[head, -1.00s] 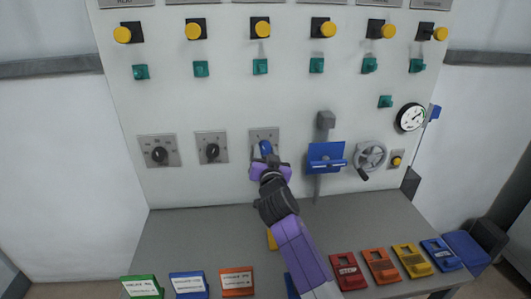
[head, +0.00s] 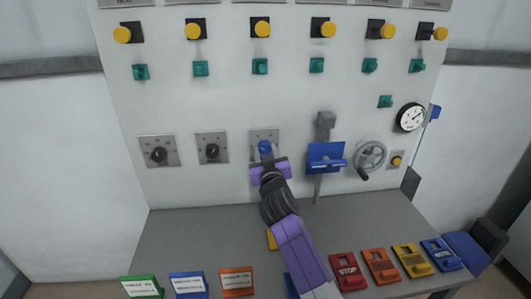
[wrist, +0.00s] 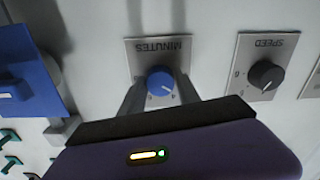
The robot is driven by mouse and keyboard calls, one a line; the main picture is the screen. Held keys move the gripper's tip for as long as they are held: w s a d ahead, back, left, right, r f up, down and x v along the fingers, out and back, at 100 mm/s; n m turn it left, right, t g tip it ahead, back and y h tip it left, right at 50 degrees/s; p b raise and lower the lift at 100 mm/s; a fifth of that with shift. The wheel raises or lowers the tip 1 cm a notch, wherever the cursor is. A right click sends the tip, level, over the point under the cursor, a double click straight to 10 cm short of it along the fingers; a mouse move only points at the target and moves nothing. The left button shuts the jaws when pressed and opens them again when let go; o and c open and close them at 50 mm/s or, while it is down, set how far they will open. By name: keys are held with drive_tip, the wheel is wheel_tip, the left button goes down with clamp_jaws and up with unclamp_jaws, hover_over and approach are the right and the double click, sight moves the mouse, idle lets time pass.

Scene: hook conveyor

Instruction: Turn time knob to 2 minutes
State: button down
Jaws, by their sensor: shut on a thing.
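The time knob (head: 265,147) is blue and sits on a grey plate on the white panel. In the wrist view the blue knob (wrist: 160,81) shows upside down under the label MINUTES, with a small pale pointer mark on its face towards the lower right. Too few scale digits are legible to read the setting. My gripper (head: 266,159) reaches up to the panel. In the wrist view my gripper (wrist: 160,90) has one finger on each side of the knob, shut on it. The fingers cover part of the plate.
The black SPEED knob (wrist: 266,75) is beside it, and another black knob (head: 159,154) is further left. A blue tray-like holder (head: 327,157) and a grey handwheel (head: 369,157) are close on the right. Coloured labelled blocks (head: 237,281) line the desk's front edge.

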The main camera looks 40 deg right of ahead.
drive_tip(key=n+p, duration=0.1)
drive_tip(key=n, duration=0.6)
drive_tip(key=shift+p, duration=0.3)
idle(0.4)
drive_tip(key=c, duration=0.9)
unclamp_jaws()
drive_tip(key=shift+s, duration=0.15)
drive_tip(key=b+v, duration=0.1)
drive_tip(key=v, duration=0.6)
drive_tip(key=shift+s+a, duration=0.2)
drive_tip(key=shift+s, duration=0.05)
